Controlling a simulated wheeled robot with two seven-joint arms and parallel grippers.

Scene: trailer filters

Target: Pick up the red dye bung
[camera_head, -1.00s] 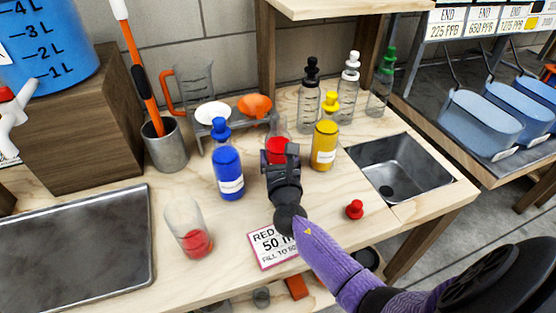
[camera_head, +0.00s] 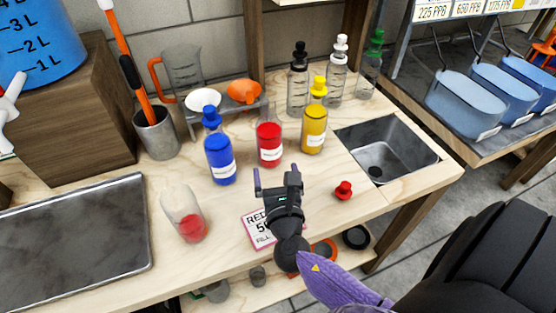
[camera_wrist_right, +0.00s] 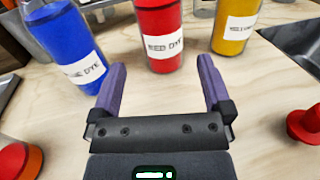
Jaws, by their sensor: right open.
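The red dye bung (camera_head: 344,190) is a small red stopper on the wooden bench, left of the sink. It also shows at the right edge of the right wrist view (camera_wrist_right: 306,124). My right gripper (camera_head: 278,174) is open and empty, left of the bung and in front of the red dye bottle (camera_head: 270,145). That bottle stands upright without a bung, and it shows beyond the open fingers in the right wrist view (camera_wrist_right: 160,35). My left gripper is not in view.
A blue bottle (camera_head: 219,158) and a yellow bottle (camera_head: 314,130) flank the red one. A beaker with red liquid (camera_head: 186,215) stands at left. A sign (camera_head: 257,228) lies near the front edge. The sink (camera_head: 390,150) is at right. Bench around the bung is clear.

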